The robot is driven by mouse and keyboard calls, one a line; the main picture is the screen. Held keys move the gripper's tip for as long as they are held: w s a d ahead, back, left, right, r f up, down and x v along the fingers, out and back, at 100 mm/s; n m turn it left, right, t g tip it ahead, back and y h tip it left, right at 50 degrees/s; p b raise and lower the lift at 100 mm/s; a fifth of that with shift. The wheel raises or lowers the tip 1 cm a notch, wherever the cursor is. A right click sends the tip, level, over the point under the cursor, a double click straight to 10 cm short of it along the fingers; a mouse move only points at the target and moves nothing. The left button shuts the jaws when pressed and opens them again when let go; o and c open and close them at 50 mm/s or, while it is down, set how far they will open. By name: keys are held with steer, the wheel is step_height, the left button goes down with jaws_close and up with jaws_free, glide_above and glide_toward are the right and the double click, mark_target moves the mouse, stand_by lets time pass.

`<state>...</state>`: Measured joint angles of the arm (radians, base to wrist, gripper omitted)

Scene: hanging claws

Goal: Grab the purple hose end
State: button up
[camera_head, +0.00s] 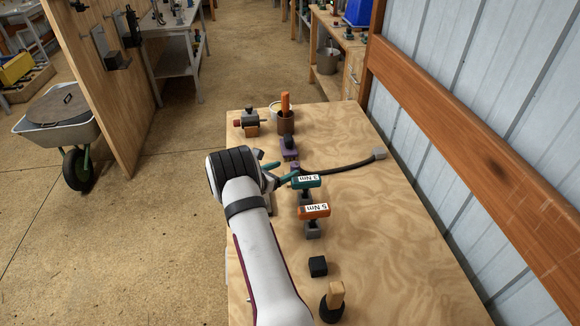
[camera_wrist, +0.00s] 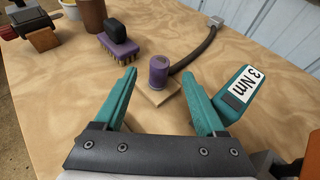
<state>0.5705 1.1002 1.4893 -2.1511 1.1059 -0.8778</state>
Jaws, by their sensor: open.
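The purple hose end (camera_wrist: 158,73) is a short upright cylinder above a small wooden block (camera_wrist: 158,98) in the wrist view. A dark hose (camera_wrist: 197,53) curves from it to a grey block (camera_wrist: 214,20) at the back. My gripper (camera_wrist: 159,74) is open, its teal fingers left and right of the hose end in the picture, with gaps on both sides. I cannot tell whether the fingertips reach around it or stop just short. In the head view my gripper (camera_head: 284,171) is low over the table beside the hose end (camera_head: 295,171), which is mostly hidden.
The teal 3 Nm handle (camera_wrist: 243,88) stands close to the right finger. A purple brush (camera_wrist: 118,45) is behind, left of the hose end. An orange 5 Nm handle (camera_head: 314,211) and black cube (camera_head: 318,266) are nearer. The table's right side (camera_head: 400,240) is clear.

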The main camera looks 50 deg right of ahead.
mark_target(298, 163)
steer(key=x, duration=0.9)
steer(key=shift+d+f, duration=0.15)
steer(key=shift+d, duration=0.1)
jaws_close()
